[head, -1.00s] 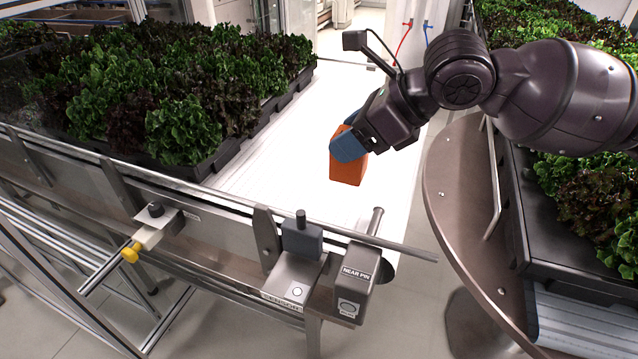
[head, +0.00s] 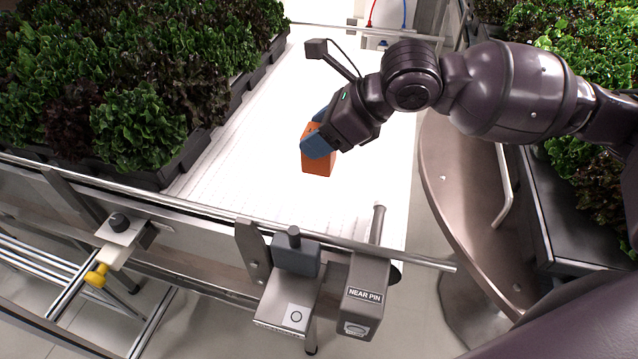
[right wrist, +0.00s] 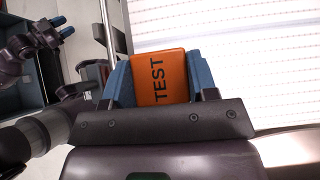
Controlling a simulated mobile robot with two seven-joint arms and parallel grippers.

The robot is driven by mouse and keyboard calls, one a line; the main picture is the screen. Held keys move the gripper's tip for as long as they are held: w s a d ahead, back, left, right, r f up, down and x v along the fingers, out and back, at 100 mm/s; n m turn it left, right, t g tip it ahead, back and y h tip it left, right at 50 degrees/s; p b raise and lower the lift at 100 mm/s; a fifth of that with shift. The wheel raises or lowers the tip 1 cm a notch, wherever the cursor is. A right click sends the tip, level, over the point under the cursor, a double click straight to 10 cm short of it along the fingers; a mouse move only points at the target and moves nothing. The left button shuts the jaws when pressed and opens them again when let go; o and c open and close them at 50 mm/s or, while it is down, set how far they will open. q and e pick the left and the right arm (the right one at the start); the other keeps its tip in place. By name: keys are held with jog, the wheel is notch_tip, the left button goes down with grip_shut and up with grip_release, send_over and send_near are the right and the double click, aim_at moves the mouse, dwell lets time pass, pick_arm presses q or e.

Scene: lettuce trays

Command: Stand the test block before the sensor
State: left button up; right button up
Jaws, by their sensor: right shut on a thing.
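The orange test block (head: 318,162) is upright in my right gripper (head: 318,142), over the white belt. I cannot tell whether its base touches the belt. In the right wrist view the block (right wrist: 160,78) sits between the two blue fingers, with "TEST" on the face towards the camera. The sensor (head: 297,258), a dark grey head on a light bracket with a knob on top, is mounted at the belt's near rail, nearer the camera than the block and apart from it. My left gripper (right wrist: 62,26) shows small in the right wrist view; its opening is unclear.
A box marked "NEAR PIN" (head: 366,296) stands right of the sensor. A metal rail (head: 200,208) runs along the belt's near edge. Lettuce trays (head: 165,172) fill the belt's left side. A round metal table (head: 465,190) stands right. The belt (head: 250,160) around the block is clear.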

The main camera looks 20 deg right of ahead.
aim_at(320, 166)
notch_tip(320, 166, down, 7)
jog(key=shift+f, duration=0.1)
pick_arm(q)
jog(key=shift+w+d+b, duration=0.1)
jog(key=shift+w+b, duration=0.3)
jog(key=shift+w, duration=0.1)
pick_arm(e)
jog(key=shift+f, duration=2.25)
jog(key=shift+f, duration=0.15)
jog(key=o, duration=0.9)
jog(key=shift+o, duration=0.2)
pick_arm(q)
jog(key=shift+w, duration=0.1)
